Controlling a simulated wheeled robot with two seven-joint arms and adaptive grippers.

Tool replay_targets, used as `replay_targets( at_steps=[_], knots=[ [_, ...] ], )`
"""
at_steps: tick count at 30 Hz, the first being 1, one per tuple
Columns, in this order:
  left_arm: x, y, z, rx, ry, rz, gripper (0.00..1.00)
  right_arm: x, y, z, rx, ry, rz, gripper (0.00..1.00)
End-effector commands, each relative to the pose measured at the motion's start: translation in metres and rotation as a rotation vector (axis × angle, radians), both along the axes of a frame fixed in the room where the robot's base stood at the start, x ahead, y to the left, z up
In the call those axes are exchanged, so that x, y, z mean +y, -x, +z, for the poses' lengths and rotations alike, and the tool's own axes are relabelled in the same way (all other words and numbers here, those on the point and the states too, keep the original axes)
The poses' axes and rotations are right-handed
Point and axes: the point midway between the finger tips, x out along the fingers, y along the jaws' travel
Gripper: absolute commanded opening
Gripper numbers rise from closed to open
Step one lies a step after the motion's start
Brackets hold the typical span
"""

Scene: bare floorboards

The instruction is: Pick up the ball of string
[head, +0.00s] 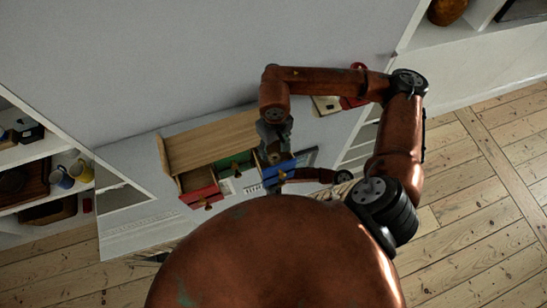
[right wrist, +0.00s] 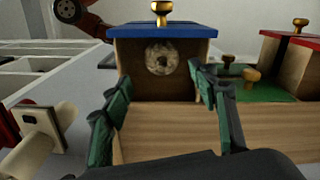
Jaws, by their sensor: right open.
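The ball of string (right wrist: 161,58) is a pale, round ball inside the open blue-fronted drawer (right wrist: 200,33) in the right wrist view. In the head view the blue drawer (head: 280,170) is at the right end of a small wooden cabinet (head: 212,142); the ball is not clear there, behind my gripper. My right gripper (head: 274,156) is over that drawer. In the right wrist view its green-padded fingers (right wrist: 160,98) are apart, with the ball ahead of the gap and nothing between them. A dark tip (head: 150,258) by my body may be my left gripper; its jaws cannot be made out.
A red drawer (head: 201,189) and a green drawer (head: 237,168) stand open beside the blue one. Brass knobs stick out from the fronts. Shelves with mugs (head: 66,179) stand at the left. A red object (head: 354,101) lies on the surface near my right arm.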

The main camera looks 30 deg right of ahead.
Motion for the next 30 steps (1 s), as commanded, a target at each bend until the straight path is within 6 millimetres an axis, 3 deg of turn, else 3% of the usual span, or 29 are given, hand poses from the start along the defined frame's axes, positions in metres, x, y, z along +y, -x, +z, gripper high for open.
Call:
replay_targets(
  at_steps=[13, 22, 30],
  knots=[
    [0.0, 0.002, 0.002, 0.002, 0.0, 0.0, 0.37, 0.005, 0.007, -0.055, 0.002, -0.005, -0.001, 0.54],
    [0.0, 0.001, 0.002, 0.001, 0.0, 0.0, 0.37, 0.006, 0.007, -0.059, 0.001, -0.005, 0.001, 0.54],
    [0.0, 0.001, 0.002, 0.0, 0.0, 0.0, 0.37, 0.006, 0.007, -0.059, 0.001, -0.005, 0.002, 0.35]
  ],
)
